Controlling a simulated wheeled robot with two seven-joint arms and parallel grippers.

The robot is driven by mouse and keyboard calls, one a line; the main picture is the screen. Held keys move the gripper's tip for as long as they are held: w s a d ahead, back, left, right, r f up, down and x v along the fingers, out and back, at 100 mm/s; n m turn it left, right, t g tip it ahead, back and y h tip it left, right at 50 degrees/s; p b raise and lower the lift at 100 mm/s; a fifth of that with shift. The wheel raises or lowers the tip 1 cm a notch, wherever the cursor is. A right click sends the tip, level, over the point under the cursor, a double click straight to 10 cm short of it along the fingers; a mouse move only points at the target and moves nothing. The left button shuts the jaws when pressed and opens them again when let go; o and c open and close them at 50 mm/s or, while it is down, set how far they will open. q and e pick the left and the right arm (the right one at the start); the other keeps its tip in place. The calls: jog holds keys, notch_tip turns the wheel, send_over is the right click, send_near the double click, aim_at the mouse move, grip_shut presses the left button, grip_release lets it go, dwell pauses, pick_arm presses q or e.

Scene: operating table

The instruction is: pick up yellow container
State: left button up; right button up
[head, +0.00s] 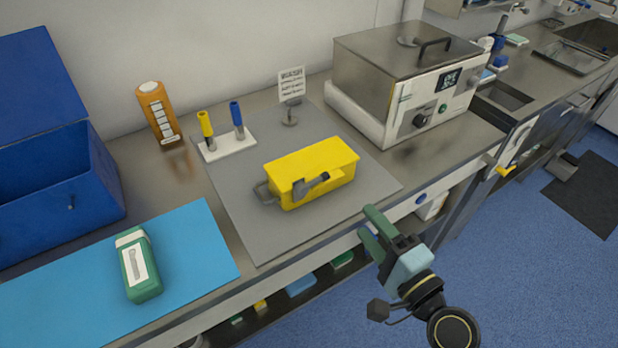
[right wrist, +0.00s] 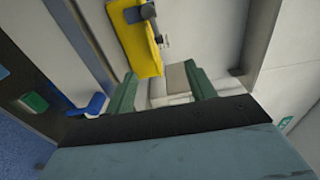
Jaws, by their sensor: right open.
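The yellow container (head: 312,172) is a box with a grey handle at its left end and a dark grey latch on its front. It sits on the grey mat (head: 245,222) on the steel counter. It also shows at the top of the right wrist view (right wrist: 138,45). My right gripper (head: 370,226) has green fingers and is open and empty. It is in front of the counter edge, to the lower right of the container and apart from it. Its fingers also show in the right wrist view (right wrist: 158,86). My left gripper is not in view.
Behind the container are a white holder (head: 228,145) with yellow and blue tools, and a small sign (head: 291,84). A steel bath (head: 405,85) stands at right. A green bottle (head: 138,264) lies on a blue mat (head: 198,240) at left, near a blue bin (head: 60,190).

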send_near(328, 179)
jog(key=x, duration=0.3)
jog(key=shift+f+x, duration=0.15)
jog(key=shift+x, duration=1.25)
jog(key=shift+f+x, duration=0.2)
jog(key=shift+x, duration=1.2)
grip_shut()
jog(key=shift+w+r, duration=0.1)
jog(key=shift+r, duration=0.05)
